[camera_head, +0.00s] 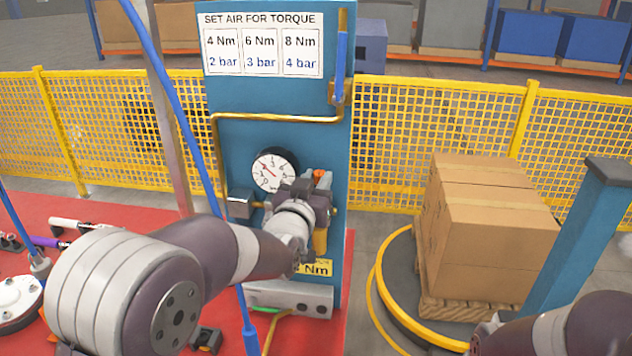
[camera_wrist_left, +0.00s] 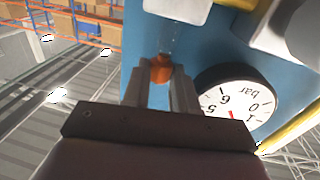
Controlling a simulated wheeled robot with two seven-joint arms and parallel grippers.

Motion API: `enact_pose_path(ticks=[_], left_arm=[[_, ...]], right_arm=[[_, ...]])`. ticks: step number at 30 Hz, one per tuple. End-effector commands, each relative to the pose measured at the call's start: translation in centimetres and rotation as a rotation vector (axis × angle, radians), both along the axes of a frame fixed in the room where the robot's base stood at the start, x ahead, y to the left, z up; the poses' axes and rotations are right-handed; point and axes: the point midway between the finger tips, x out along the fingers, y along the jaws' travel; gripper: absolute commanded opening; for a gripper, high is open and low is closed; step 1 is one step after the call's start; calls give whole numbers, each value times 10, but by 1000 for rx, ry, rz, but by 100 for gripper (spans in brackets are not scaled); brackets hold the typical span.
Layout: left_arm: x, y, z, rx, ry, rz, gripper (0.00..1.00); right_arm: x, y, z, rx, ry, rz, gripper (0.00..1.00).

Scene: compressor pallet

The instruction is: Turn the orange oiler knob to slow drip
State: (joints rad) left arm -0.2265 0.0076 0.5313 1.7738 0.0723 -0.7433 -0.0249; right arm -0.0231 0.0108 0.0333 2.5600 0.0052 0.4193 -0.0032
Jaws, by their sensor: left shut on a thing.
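The orange oiler knob (camera_head: 322,178) is on the front of the blue panel (camera_head: 235,110), just right of the pressure gauge (camera_head: 270,170). My left gripper (camera_head: 314,186) reaches it from the lower left and hides part of it. In the left wrist view the orange knob (camera_wrist_left: 161,67) sits between the two fingertips, and the gripper is shut on it. The gauge (camera_wrist_left: 233,98) shows beside the fingers there, with a red needle. The drip rate cannot be seen. My right gripper is out of view; only part of that arm shows at the lower right.
A torque and pressure sign (camera_head: 262,45) is on the panel top. A brass pipe (camera_head: 270,116) runs above the gauge. A yellow label (camera_head: 318,269) is partly hidden by my arm. Boxes (camera_head: 490,225) on a pallet stand right, a yellow mesh fence (camera_head: 440,115) behind.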

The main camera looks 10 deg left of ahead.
Motion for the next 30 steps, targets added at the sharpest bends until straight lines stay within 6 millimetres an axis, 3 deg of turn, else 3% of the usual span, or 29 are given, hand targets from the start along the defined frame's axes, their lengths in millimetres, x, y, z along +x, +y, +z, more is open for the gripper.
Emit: enact_pose_path(ticks=[10,21,30], left_arm=[[-1,-7,2,-1,1,175,0],[1,-15,6,4,3,511,0],[3,-18,4,0,0,739,0]], right_arm=[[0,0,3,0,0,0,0],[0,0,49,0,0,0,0],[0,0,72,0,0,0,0]])
